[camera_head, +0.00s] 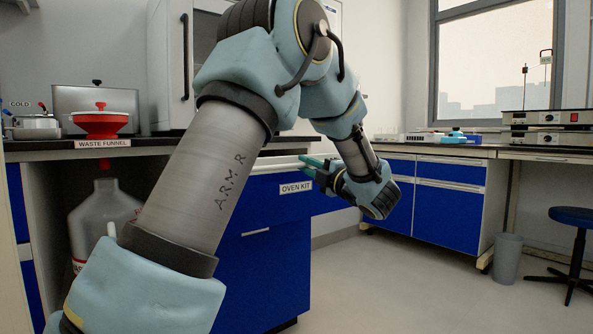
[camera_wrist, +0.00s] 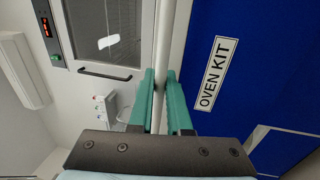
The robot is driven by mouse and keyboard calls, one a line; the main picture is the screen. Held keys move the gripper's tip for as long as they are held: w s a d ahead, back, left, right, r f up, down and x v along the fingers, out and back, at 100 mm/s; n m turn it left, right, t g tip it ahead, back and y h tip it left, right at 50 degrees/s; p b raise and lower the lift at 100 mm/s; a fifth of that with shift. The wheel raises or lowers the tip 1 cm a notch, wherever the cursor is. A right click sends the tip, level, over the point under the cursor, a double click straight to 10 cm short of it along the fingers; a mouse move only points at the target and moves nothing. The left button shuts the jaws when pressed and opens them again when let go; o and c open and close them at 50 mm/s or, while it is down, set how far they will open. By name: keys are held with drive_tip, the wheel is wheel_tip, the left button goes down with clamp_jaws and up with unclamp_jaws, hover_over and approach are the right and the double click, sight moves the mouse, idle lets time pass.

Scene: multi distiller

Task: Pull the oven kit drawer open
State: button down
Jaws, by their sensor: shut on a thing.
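The oven kit drawer (camera_head: 268,188) has a blue front with a white "OVEN KIT" label and sits under the dark worktop. Its front extends to the right past the cabinet face below, so it appears to stand out somewhat; how far is partly hidden by my arm. In the wrist view, the blue drawer front (camera_wrist: 255,75) fills the right side. A pale bar-like handle (camera_wrist: 163,35) runs along its edge. My gripper (camera_head: 312,166) is at the drawer's upper edge. In the wrist view, its green fingers (camera_wrist: 161,78) lie on either side of the handle, shut on it.
A red waste funnel (camera_head: 100,122) and a metal box stand on the worktop at left, with a large bottle (camera_head: 95,215) below. Blue cabinets (camera_head: 450,205), a grey bin (camera_head: 507,258) and a stool (camera_head: 572,217) are at right. The floor between is clear.

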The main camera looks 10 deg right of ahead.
drive_tip(key=r+b+v, duration=0.1)
drive_tip(key=v, duration=0.5)
drive_tip(key=shift+s+d, duration=0.2)
drive_tip(key=shift+s, duration=0.15)
drive_tip(key=c, duration=0.9)
unclamp_jaws()
drive_tip(key=shift+o, duration=0.2)
drive_tip(key=p+v, duration=0.2)
drive_tip(key=v, duration=0.8)
drive_tip(key=shift+s+d, duration=0.2)
drive_tip(key=shift+s, duration=0.1)
